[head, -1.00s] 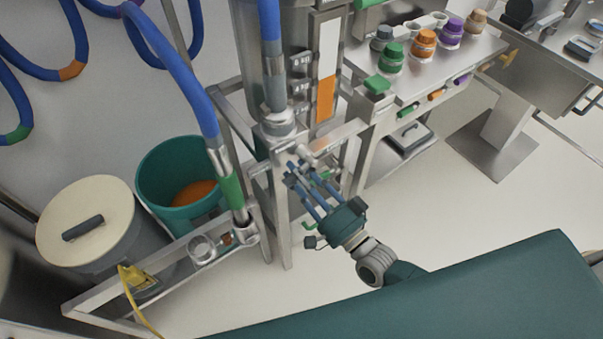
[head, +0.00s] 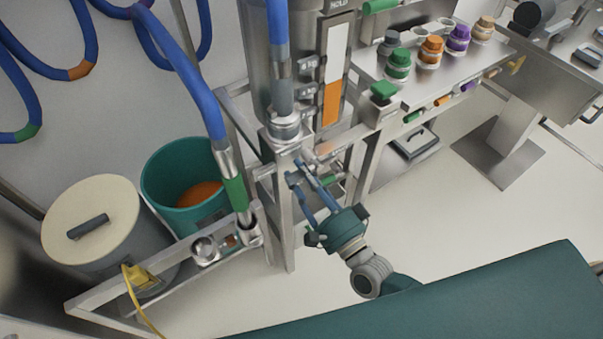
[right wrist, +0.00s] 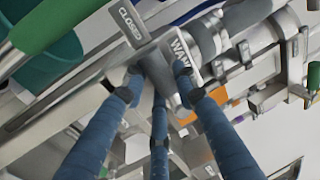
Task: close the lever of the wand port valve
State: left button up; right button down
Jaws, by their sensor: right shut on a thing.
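My right gripper (head: 305,172) has blue fingers and reaches up and left to the metal fittings under the clear-and-steel column in the head view. In the right wrist view my right gripper (right wrist: 160,88) has its fingers closed around a grey metal lever (right wrist: 158,72). A plate reading CLOSED (right wrist: 130,20) lies just above the lever, and a partly covered label beginning "WAN" (right wrist: 182,55) is beside it. The fingers hide part of the lever and valve, so its exact angle is hard to tell. My left gripper is out of view.
The steel frame (head: 284,225) stands close to the hand. A blue hose with a green sleeve (head: 236,194) stands left of it. A teal bin (head: 160,165) and a lidded bin (head: 90,215) are further left. Open floor (head: 440,210) lies to the right.

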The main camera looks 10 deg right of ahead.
jog(key=shift+r, duration=0.1)
jog(key=c, duration=1.4)
grip_release()
jog(key=v, duration=1.2)
